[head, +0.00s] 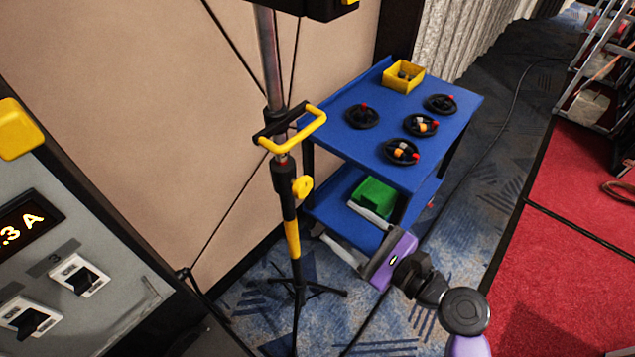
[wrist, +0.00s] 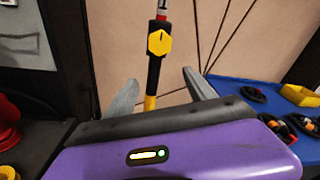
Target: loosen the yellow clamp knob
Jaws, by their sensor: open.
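The yellow clamp knob (head: 302,187) sits on the right side of a black collar on an upright stand pole (head: 291,235) with a yellow band. In the wrist view the knob (wrist: 160,42) faces me, above and between my two grey fingers. My gripper (head: 352,230) is purple with a dark edge and is to the right of the pole and lower than the knob. It also shows in the wrist view (wrist: 162,90), where its fingers are spread with nothing between them but the pole beyond. The gripper is apart from the knob.
A yellow handle (head: 305,130) juts out above the knob. A blue cart (head: 385,140) with black handwheels, a yellow bin (head: 403,77) and a green box (head: 374,196) stands behind on the right. A grey switch panel (head: 60,260) is at left. Dark tripod legs (head: 305,292) spread below.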

